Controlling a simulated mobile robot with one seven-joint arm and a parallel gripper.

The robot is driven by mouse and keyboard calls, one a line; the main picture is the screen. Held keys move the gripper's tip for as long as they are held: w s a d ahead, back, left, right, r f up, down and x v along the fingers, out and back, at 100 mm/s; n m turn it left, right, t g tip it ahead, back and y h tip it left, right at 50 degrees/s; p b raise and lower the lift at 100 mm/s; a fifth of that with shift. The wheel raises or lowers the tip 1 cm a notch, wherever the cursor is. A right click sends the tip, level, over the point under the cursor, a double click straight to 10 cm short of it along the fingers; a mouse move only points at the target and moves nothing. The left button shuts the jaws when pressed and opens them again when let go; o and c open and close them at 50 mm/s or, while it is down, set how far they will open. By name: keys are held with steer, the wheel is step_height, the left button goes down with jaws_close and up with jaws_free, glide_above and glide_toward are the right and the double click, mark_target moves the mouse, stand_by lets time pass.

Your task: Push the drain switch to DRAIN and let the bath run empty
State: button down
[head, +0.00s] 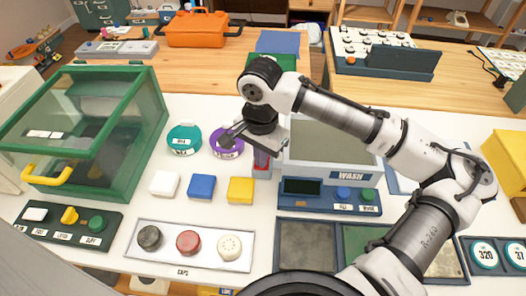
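The bath (352,177) is a pale, open-topped tank with a WASH label on its front, right of centre. My arm crosses in front of its upper part, and I cannot make out its water level. A dark panel (328,203) in front of it has a dark display, a blue button (343,194) and a green button (367,195) with small labels. My gripper (262,148) points down at the bath's left side, just above or against a small purple and red piece (262,162). I cannot tell whether this piece is the drain switch, or whether the fingers hold it.
Teal (184,139) and purple (226,144) rings lie left of my gripper. White, blue and yellow blocks (240,190) sit in front of them. A caps tray (215,256) is nearer. A green glass box (147,130) stands left, and dark trays (305,246) lie at front right.

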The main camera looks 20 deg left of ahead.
steer(key=shift+f, duration=0.15)
step_height(320, 180, up, 4)
steer(key=p, duration=0.4)
steer(key=shift+f, duration=0.1)
steer(key=shift+f, duration=0.1)
stand_by(0.6)
